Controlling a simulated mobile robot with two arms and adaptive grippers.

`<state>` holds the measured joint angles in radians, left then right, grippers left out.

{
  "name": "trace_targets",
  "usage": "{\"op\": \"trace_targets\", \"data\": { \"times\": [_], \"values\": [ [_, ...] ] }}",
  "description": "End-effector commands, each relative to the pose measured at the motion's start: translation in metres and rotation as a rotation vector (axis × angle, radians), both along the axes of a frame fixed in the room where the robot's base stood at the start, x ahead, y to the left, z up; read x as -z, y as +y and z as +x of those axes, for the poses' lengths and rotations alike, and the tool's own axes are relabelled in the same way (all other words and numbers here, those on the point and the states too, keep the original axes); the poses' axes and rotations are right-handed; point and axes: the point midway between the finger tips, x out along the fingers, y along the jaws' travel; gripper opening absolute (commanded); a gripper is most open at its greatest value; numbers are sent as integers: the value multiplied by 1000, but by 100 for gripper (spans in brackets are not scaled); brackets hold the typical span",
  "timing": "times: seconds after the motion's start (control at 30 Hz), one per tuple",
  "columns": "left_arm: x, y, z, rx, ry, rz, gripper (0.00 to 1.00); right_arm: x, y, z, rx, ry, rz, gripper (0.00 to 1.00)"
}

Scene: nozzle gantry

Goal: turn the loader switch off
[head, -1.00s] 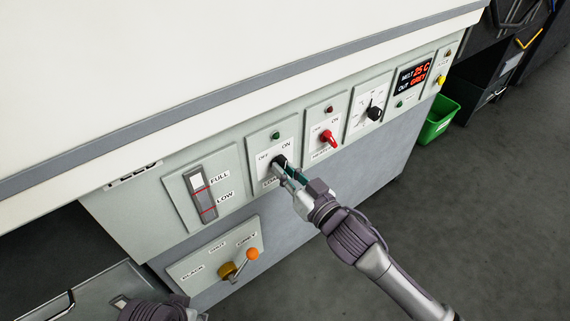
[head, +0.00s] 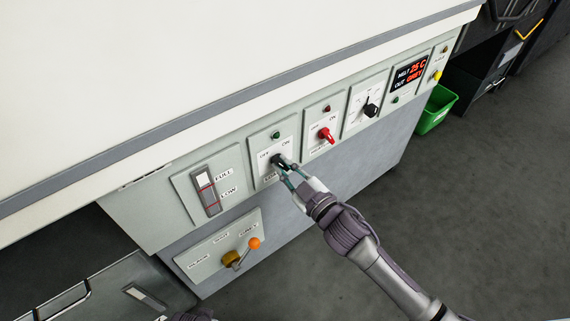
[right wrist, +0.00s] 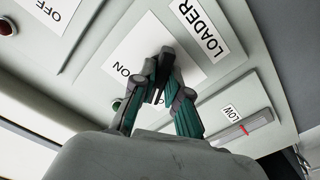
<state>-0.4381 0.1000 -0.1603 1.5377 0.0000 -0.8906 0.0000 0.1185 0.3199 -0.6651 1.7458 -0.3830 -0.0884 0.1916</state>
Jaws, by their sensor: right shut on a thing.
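The loader switch (head: 281,159) is a black knob on a pale plate in the front panel, with OFF at its left and ON at its upper right. My right gripper (head: 288,172) is shut on this knob. In the right wrist view its fingers (right wrist: 160,75) close around the dark knob, beside the ON print and the LOADER label (right wrist: 208,30); the fingers hide most of the knob, so I cannot tell exactly where it points. A dark green lamp (head: 276,135) sits above the switch. My left gripper is not in view; only a sliver of my left arm shows.
Right of the loader switch are a red heater switch (head: 326,134), a black dial (head: 371,110) and a lit display (head: 410,74). Left is a level gauge (head: 206,192); below is an orange-knobbed lever (head: 254,243). A green bin (head: 435,110) stands on the floor.

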Motion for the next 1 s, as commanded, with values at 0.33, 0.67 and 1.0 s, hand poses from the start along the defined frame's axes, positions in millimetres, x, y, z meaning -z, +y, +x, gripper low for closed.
{"op": "trace_targets", "data": {
  "times": [0.33,0.67,1.0],
  "values": [
    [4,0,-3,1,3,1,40,-4,0,1,1,-22,-18,0],
    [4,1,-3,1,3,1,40,-4,0,2,0,-23,-18,33],
    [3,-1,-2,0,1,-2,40,-1,0,0,-1,-17,-18,39]
  ]
}}
